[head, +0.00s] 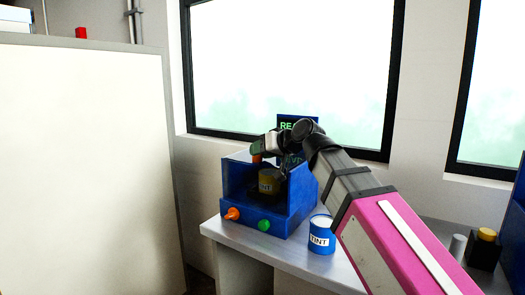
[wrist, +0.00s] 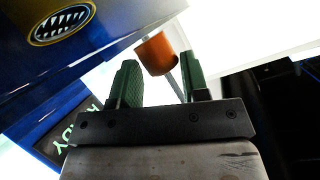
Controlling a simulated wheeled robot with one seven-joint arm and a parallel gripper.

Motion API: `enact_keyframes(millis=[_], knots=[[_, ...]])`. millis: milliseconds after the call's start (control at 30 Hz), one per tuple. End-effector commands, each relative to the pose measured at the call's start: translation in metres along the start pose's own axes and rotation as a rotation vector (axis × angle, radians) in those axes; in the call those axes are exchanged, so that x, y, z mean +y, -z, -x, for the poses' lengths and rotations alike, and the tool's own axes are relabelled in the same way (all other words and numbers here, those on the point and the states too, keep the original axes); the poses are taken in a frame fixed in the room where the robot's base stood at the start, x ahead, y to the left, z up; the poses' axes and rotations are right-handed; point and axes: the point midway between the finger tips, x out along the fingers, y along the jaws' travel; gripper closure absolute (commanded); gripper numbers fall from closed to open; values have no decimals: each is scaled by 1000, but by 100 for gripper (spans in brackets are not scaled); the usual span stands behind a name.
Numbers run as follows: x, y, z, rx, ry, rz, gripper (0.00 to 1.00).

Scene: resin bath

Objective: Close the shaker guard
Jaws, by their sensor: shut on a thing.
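The shaker (head: 298,200) is a blue box on the bench, and a can labelled TINT (head: 268,186) shows inside it. Its guard (head: 237,175) looks like a dark see-through panel over the front; I cannot tell whether it is fully down. An orange handle (head: 257,158) is at the top front of the guard. My gripper (head: 261,148) is at this handle. In the wrist view, the green fingers of my gripper (wrist: 158,70) are shut on the orange handle (wrist: 155,50). My gripper hides part of the shaker's top.
An orange knob (head: 232,213) and a green button (head: 264,225) are on the shaker's front. A blue TINT can (head: 321,240) stands on the bench (head: 285,250) to the right. A partly hidden screen (head: 286,124) is behind. A white partition (head: 85,150) stands at left.

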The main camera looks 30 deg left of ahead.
Motion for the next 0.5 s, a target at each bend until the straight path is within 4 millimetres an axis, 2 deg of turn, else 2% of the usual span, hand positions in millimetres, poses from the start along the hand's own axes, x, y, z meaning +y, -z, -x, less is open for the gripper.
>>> enact_keyframes(millis=[33, 167, 200, 233, 267, 500], knots=[[-6, -17, 0, -43, 19, -16, 100], [-6, -18, 0, -44, 20, -16, 100], [-6, -19, 0, -44, 20, -16, 55], [-6, -19, 0, -44, 20, -17, 45], [-6, -19, 0, -44, 19, -17, 42], [-4, -20, 1, -45, 14, -14, 42]])
